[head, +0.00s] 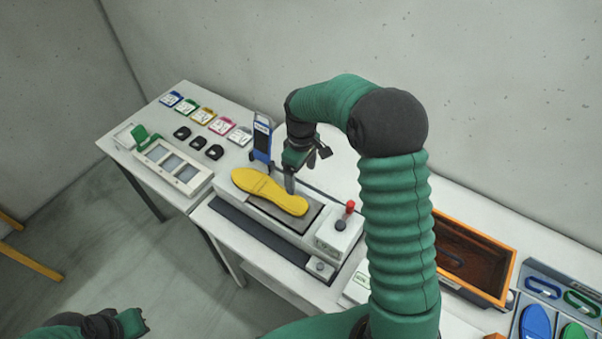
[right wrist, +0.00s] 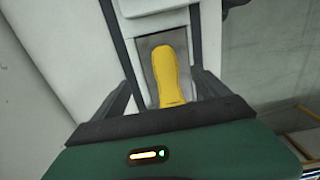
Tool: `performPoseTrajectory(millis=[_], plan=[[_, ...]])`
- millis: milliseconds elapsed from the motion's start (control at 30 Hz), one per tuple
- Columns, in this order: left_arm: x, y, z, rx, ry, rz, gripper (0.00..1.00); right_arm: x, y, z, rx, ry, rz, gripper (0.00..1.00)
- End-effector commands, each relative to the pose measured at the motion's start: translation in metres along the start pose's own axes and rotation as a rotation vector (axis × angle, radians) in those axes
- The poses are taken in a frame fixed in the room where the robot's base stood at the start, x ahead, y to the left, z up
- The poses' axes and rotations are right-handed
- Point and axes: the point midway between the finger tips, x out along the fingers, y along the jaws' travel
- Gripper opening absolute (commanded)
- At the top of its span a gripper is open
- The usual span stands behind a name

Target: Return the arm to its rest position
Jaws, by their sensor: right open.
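My right arm, in a green ribbed sleeve, reaches over the table from the right in the head view. Its gripper (head: 300,172) is open and empty above the machine, close to the front end of a yellow insole (head: 262,188). The insole lies on the dark plate of the machine. In the right wrist view the insole (right wrist: 167,75) shows between the spread fingers (right wrist: 172,92), apart from them. My left gripper (head: 135,322) shows at the bottom left of the head view, away from the table; whether its jaws are open cannot be told.
The machine (head: 338,238) has a red-knobbed lever (head: 349,210). A blue device (head: 262,138) stands behind it. Coloured cards and black pieces lie at the left, by a tray (head: 178,168). An orange-rimmed wooden box (head: 490,245) and a rack of blue and green insoles (head: 535,322) are at the right.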

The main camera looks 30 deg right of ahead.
Motion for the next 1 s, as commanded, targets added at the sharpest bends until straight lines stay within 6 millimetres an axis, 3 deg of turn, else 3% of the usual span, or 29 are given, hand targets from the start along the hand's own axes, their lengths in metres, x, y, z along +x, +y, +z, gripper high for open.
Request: performPoseTrajectory(millis=[200, 567, 667, 767, 833, 1000], plan=[[0.004, 0.000, 0.001, 0.000, 0.000, 0.000, 0.00, -0.021, -0.002, -0.002, -0.002, -0.001, 0.000, 0.86], [0.004, 0.000, 0.001, -0.001, 0.000, 0.000, 0.00, -0.020, 0.001, 0.000, -0.002, 0.000, -0.002, 0.86], [0.011, 0.000, 0.002, 0.000, 0.000, 0.000, 0.00, -0.014, -0.008, 0.001, 0.007, 0.004, 0.004, 0.86], [0.033, 0.000, 0.008, 0.000, 0.000, 0.000, 0.00, 0.009, -0.041, 0.009, 0.056, 0.028, 0.027, 0.86], [0.053, 0.000, 0.013, 0.000, 0.000, 0.000, 0.00, 0.030, -0.075, 0.022, 0.123, 0.065, 0.048, 0.86], [0.090, 0.000, 0.021, 0.000, -0.001, 0.000, 0.00, 0.075, -0.147, 0.070, 0.307, 0.172, 0.064, 0.86]])
